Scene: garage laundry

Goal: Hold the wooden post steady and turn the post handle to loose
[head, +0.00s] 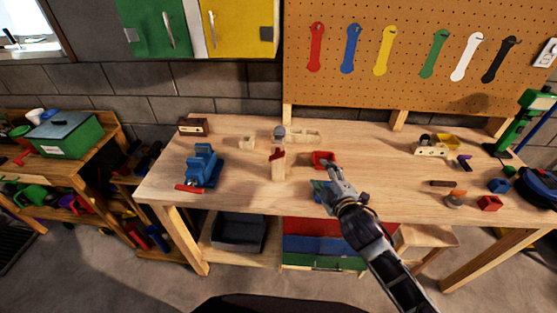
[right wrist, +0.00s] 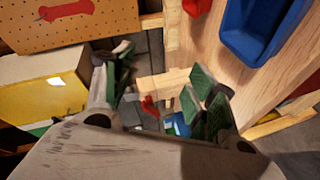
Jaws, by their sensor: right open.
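The light wooden post (head: 279,172) stands upright near the middle of the workbench. Its red post handle (head: 277,154) sits slanted at the top. In the right wrist view, the green-padded fingers of the right gripper (right wrist: 163,74) are spread. The post (right wrist: 168,82) and the red handle (right wrist: 150,106) show beyond them, between the fingers. My left gripper is not in view.
A blue vise (head: 203,166) stands left of the post. Small wooden blocks (head: 306,135) and a grey-topped part (head: 279,132) lie behind it. The bench between vise and post is clear.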

